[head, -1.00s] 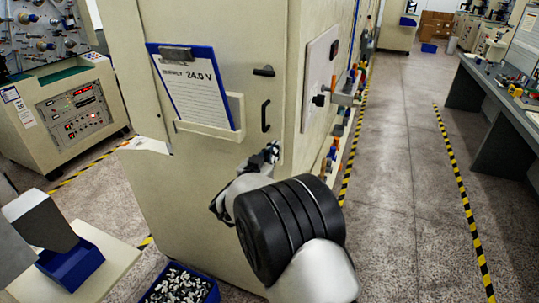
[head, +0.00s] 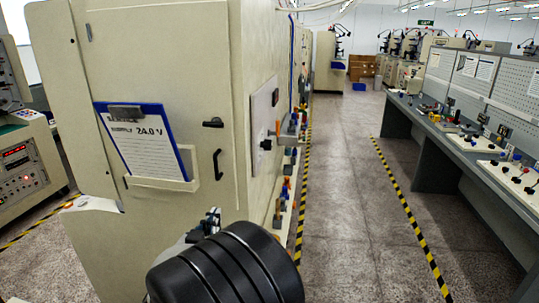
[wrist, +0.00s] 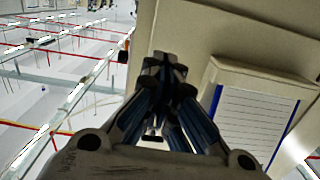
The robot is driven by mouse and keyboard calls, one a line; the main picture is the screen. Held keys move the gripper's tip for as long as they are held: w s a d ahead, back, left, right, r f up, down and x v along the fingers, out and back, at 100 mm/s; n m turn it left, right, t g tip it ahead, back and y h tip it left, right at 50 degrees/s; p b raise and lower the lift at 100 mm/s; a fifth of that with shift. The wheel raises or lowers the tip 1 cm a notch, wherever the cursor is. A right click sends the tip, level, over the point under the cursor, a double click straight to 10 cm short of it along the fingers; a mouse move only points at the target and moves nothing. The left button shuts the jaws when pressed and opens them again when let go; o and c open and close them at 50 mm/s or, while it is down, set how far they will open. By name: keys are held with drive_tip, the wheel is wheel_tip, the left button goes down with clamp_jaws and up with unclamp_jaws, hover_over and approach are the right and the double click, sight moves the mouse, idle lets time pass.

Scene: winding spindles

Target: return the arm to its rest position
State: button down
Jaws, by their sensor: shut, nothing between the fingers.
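My gripper (head: 210,220) shows in the head view at the bottom, low in front of the beige cabinet (head: 165,60), mostly hidden behind my dark wrist. I cannot tell the gap between the gripper and the cabinet.
A clipboard (head: 150,145) and a black handle (head: 217,164) are on the cabinet front. The aisle (head: 350,200) to the right is clear between striped floor lines. A long workbench (head: 450,140) stands at the far right.

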drive_tip(key=s+d+r+n+g+y+b, duration=0.1)
drive_tip(key=s+d+r+n+g+y, duration=0.3)
drive_tip(key=d+r, duration=0.65)
drive_tip(key=s+d+f+m+g+h, duration=0.1)
drive_tip(key=s+d+f+g, duration=0.2)
drive_tip(key=s+d, duration=0.5)
drive_tip(key=s+d+f+m+g+h+b, duration=0.1)
drive_tip(key=s+d+f+g, duration=0.2)
drive_tip(key=s+d, duration=0.5)
drive_tip(key=s+d+f+g, duration=0.2)
drive_tip(key=s+d+f, duration=0.2)
drive_tip(key=s+d, duration=0.4)
drive_tip(key=s, duration=0.7)
drive_tip(key=shift+d+m+g+h+b, duration=0.15)
drive_tip(key=shift+m+g+h+b, duration=0.15)
drive_tip(key=shift+m+g+h, duration=0.1)
drive_tip(key=c, duration=2.4)
unclamp_jaws()
drive_tip(key=shift+w, duration=0.15)
